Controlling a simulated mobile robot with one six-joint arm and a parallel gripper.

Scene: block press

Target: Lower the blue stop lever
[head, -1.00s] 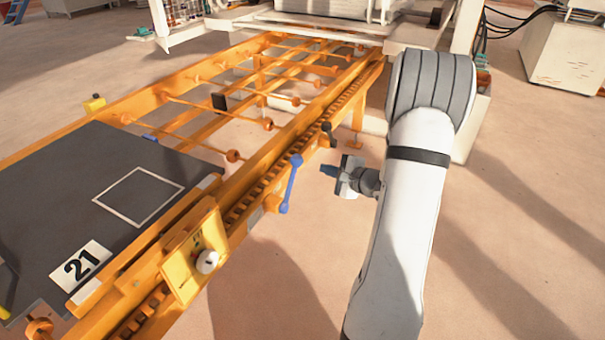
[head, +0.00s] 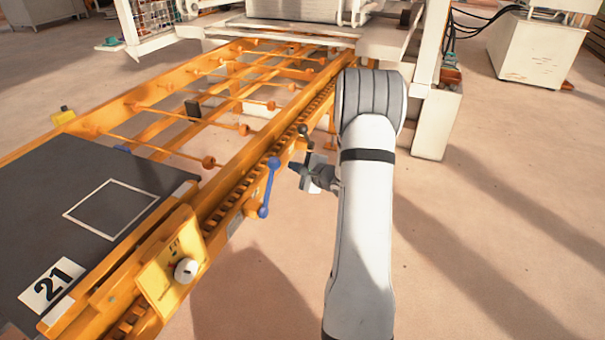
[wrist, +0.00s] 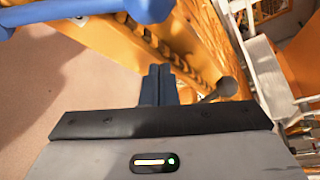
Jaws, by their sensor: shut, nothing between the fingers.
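The blue stop lever (head: 269,187) stands up on the near side of the orange conveyor rail, its ball end at the top. In the wrist view part of the blue lever (wrist: 95,12) crosses the upper left corner, beyond the fingertips. My gripper (head: 293,167) is just right of the lever's upper part in the head view, with a small gap between them. Its two dark fingers are together and empty in the wrist view (wrist: 159,72).
A black-knobbed lever (head: 304,131) is on the same rail, just behind my gripper. The orange conveyor frame (head: 215,190) carries a dark plate (head: 60,215) marked 21. A yellow box with a white knob (head: 172,265) is nearer. Open floor lies to the right.

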